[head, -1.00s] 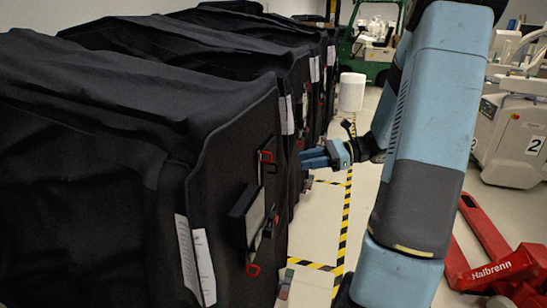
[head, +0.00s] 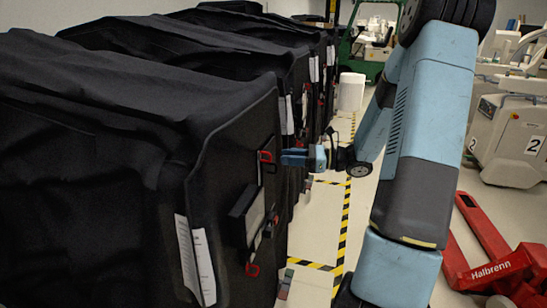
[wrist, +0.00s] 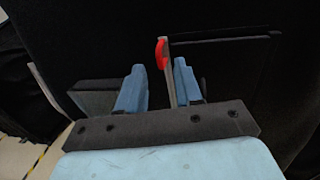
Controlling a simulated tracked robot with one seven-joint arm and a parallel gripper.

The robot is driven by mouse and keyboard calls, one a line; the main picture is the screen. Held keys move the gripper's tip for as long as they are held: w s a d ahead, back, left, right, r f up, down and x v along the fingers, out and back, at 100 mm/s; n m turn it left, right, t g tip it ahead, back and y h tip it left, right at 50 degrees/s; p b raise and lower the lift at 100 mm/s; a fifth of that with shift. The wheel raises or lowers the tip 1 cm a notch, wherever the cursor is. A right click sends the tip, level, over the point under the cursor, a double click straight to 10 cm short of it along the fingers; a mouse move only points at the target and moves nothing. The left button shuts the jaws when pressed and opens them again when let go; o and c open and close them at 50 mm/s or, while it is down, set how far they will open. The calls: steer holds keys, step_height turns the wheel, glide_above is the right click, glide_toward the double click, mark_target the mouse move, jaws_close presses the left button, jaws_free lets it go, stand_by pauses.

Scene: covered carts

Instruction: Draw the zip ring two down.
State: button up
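Several black covered carts stand in a row, and the nearest cart (head: 232,165) carries an upper red ring (head: 265,156) on its end face. A lower red ring (head: 252,270) shows on the same face. My gripper (head: 283,157) is level with the upper ring and just to its right in the head view. In the wrist view my gripper (wrist: 159,68) has its two blue fingers spread. A red ring (wrist: 161,54) lies in the gap between the fingertips, with a grey strip (wrist: 171,88) beside and below it. I cannot tell whether a finger touches it.
A dark box-like holder (head: 244,215) sticks out from the nearest cart's face, below the upper ring. White label sheets (head: 203,266) hang at its corner. A red pallet jack (head: 500,265) stands at right. Taped floor (head: 315,240) beside the carts is clear.

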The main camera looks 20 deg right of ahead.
mark_target(270, 158)
steer(key=shift+x, duration=2.35)
steer(key=shift+c, duration=0.3)
jaws_close()
steer(key=shift+d, duration=0.1)
